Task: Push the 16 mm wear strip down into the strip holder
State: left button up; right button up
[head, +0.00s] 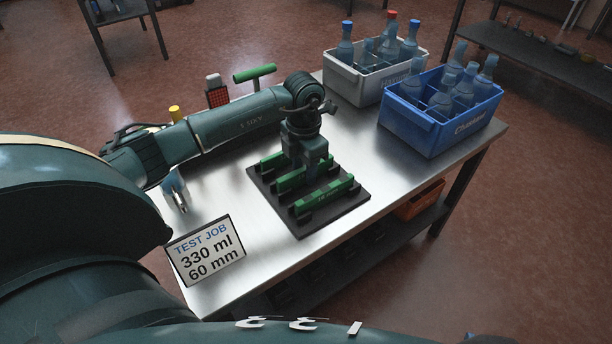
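The strip holder is a dark base plate (306,225) on the steel table, with several green strips standing on it in roughly parallel rows. The front green strip (325,196) carries small lettering that I cannot read. Another green strip (272,161) is at the back left. Which one is the 16 mm wear strip, and how deep each sits, I cannot tell. My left gripper (309,165) points down over the middle of the holder, close to or touching the strips. Its fingertips are not clear against the green parts. My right gripper is not in view.
A grey crate (345,82) and a blue crate (425,128) with bottles stand at the back right. A test job sign (206,250) reading 330 ml, 60 mm is at the front left. A green T-handle (254,73) rises behind my arm. The table right of the holder is clear.

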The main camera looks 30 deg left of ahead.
pick_arm(q)
jog(key=shift+f, duration=0.8)
jog(key=shift+c, duration=0.2)
grip_shut()
